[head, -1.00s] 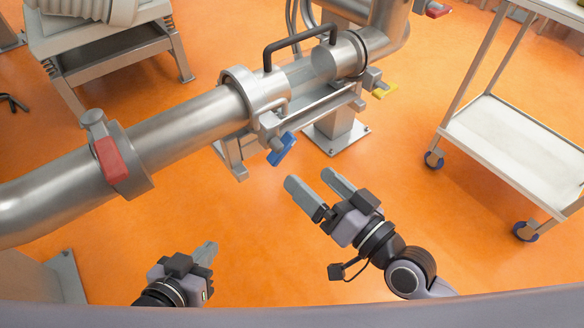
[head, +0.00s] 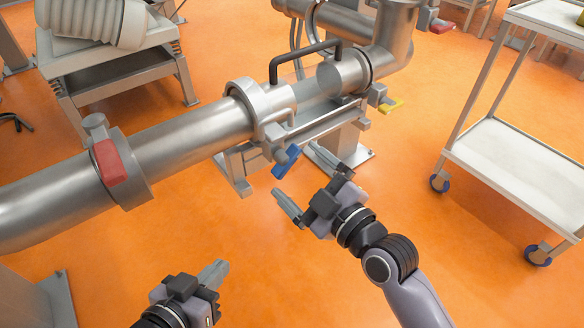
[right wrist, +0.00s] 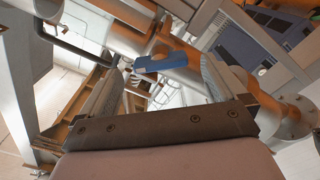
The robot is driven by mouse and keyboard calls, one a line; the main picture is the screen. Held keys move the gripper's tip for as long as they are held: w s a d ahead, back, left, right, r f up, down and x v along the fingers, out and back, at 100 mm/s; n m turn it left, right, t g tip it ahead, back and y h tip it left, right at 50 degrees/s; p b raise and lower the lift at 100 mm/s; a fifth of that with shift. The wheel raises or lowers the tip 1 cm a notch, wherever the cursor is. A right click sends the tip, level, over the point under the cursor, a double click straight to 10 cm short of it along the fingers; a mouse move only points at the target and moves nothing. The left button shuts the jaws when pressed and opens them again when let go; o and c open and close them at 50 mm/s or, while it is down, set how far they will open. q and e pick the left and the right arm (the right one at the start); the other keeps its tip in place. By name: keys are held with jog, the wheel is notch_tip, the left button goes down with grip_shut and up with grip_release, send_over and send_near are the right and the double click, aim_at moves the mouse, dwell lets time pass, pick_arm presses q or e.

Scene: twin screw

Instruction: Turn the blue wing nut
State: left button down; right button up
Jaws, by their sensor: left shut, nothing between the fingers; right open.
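The blue wing nut (head: 286,160) sits on the clamp at the front of the steel pipe assembly, near the middle of the head view. It also shows in the right wrist view (right wrist: 160,62), between and beyond the two fingers. My right gripper (head: 306,180) is open and empty, just below and right of the wing nut, its fingers pointing toward the pipe. In the right wrist view the open fingers (right wrist: 158,88) stand on either side of the wing nut, apart from it. My left gripper (head: 218,268) is shut and empty, low in the head view, away from the pipe.
A yellow wing nut (head: 391,105) sits further right on the assembly. A red handle (head: 109,162) is on the left pipe clamp. A black bar handle (head: 300,52) rises above the pipe. A white trolley (head: 510,165) stands at right. Orange floor below is clear.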

aim_at(285, 160)
jog(key=shift+x, duration=1.05)
jog(key=shift+w+a, duration=0.2)
pick_arm(q)
jog(key=shift+w+d, duration=0.3)
pick_arm(e)
jog(key=shift+w+a, duration=0.1)
jog(key=shift+c, duration=0.3)
jog(key=c, duration=1)
pick_arm(q)
jog(key=shift+r, duration=0.1)
